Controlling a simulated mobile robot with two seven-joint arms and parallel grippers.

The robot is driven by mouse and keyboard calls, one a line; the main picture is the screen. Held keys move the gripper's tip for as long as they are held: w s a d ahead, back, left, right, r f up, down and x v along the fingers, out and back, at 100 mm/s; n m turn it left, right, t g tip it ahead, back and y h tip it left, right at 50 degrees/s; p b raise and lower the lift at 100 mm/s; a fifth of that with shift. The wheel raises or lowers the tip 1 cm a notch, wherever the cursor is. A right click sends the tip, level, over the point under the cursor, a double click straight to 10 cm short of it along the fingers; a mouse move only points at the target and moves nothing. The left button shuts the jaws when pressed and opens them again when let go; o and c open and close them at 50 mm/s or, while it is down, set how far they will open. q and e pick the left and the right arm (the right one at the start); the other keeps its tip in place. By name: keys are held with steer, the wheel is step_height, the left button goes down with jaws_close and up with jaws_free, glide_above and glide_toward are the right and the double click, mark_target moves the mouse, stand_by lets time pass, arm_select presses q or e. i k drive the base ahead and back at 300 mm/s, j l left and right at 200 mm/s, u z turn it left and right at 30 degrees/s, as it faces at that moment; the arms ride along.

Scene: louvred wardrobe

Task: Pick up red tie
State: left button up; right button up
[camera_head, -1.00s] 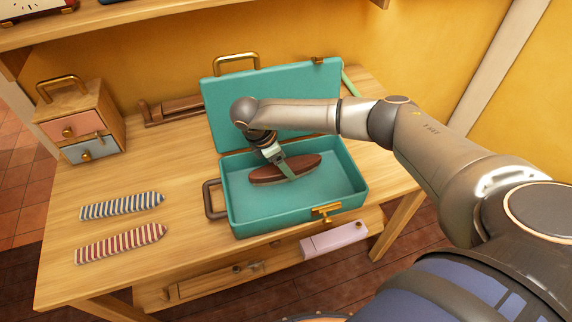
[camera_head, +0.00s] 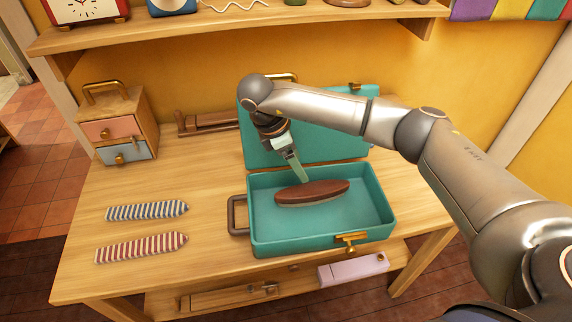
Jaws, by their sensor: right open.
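The red and white striped tie (camera_head: 141,248) lies flat at the left front of the wooden table. A blue and white striped tie (camera_head: 146,210) lies just behind it. My right gripper (camera_head: 303,179) is open and empty, pointing down over the back of an open teal case (camera_head: 256,240). Just below the gripper, a brown brush-like object (camera_head: 313,192) lies inside the case. The gripper is far to the right of the red tie. My left gripper is not in view.
A small wooden drawer box (camera_head: 140,109) stands at the table's back left. A shelf (camera_head: 230,22) with a clock (camera_head: 88,10) runs above. The table (camera_head: 205,235) is clear between the ties and the case. A pink box (camera_head: 352,269) sits on the lower shelf.

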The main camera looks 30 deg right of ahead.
mark_target(173, 241)
steer(key=j+u, duration=0.3)
steer(key=j, duration=0.4)
steer(key=i+j+u, duration=0.15)
steer(key=j+u, duration=0.15)
steer(key=j, duration=0.35)
